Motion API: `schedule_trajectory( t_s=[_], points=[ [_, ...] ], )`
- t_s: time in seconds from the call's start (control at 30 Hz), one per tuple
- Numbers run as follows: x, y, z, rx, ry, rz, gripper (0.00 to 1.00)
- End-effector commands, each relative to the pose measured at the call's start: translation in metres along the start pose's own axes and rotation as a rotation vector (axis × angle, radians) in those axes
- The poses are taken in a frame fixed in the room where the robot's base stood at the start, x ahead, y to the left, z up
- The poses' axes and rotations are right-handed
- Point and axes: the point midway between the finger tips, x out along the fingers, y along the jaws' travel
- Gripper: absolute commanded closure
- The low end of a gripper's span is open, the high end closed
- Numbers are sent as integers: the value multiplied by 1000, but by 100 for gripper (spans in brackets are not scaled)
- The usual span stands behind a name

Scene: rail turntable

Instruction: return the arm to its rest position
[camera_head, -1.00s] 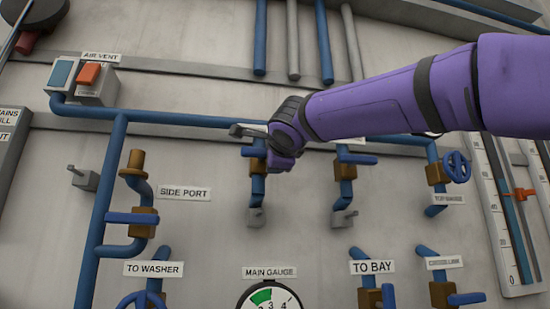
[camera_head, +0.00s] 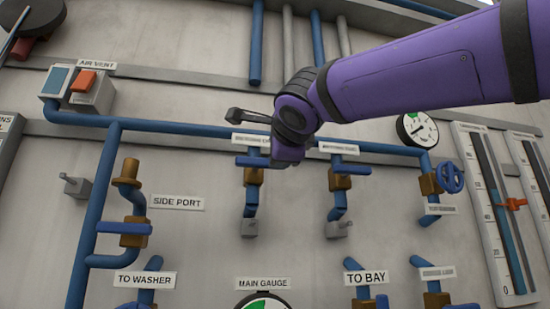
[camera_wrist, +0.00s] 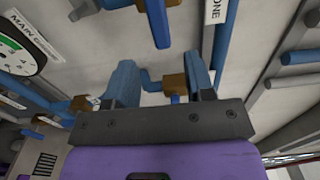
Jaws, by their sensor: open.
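My purple arm (camera_head: 420,75) reaches in from the upper right in the head view, in front of the wall panel. Its dark wrist joint (camera_head: 297,105) is near the picture's middle, over the blue horizontal pipe. The fingers are not clear in the head view. In the wrist view my gripper (camera_wrist: 163,78) is open, with two blue-grey fingers wide apart. Nothing is held between them. A brown valve body (camera_wrist: 175,88) on a blue pipe shows beyond the gap; its distance is unclear.
Valves with blue handles (camera_head: 262,162) and (camera_head: 345,169) are just below my wrist. A round gauge (camera_head: 417,129) is below my forearm. An air vent box with an orange switch (camera_head: 83,80) is at left. A main gauge (camera_head: 265,301) is at the bottom.

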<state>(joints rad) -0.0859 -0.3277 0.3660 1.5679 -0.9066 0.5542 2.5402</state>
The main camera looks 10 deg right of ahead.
Motion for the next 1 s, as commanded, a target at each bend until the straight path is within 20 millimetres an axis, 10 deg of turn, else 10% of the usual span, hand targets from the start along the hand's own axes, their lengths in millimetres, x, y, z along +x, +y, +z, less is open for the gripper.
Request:
schedule_trajectory(
  t_s=[0.77,1.0],
  points=[
    [-8,2,-1,-8,3,6,51],
    [-13,53,-34,-227,53,133,51]
  ],
)
